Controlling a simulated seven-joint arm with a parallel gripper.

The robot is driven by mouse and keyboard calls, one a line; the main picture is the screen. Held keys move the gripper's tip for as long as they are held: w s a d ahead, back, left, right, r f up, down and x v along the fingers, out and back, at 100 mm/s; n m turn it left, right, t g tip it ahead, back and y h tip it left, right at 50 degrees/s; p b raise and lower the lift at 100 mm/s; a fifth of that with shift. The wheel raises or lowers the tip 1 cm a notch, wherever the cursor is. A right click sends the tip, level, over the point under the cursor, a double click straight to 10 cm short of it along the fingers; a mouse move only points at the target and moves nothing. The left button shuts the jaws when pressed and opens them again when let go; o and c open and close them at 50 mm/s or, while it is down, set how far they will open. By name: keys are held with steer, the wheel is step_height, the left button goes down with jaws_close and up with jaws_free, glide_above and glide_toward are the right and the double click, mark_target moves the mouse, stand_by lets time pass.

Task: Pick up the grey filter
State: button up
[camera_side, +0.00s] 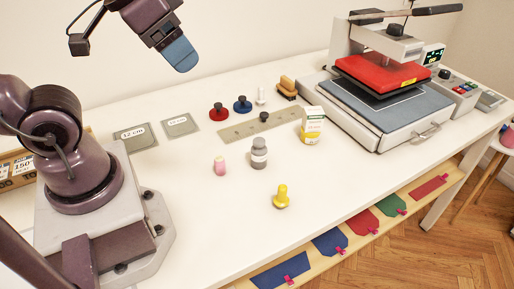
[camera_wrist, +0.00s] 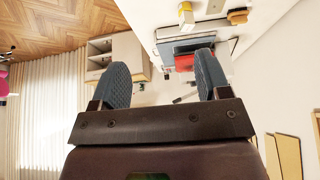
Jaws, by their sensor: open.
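A small grey bottle-shaped thing with a pale label (camera_side: 259,153) stands upright on the white table in the side view; it is the thing that best fits the grey filter. I cannot make it out in the wrist view. My gripper (camera_side: 181,56) hangs high above the back of the table, up and left of the grey thing and well apart from it. In the wrist view my gripper (camera_wrist: 162,78) has two blue-grey ribbed fingers wide apart with nothing between them.
A heat press (camera_side: 385,100) fills the right.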

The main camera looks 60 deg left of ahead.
stand_by(0.4)
steer(key=shift+c, duration=0.7)
steer(key=shift+d, duration=0.1)
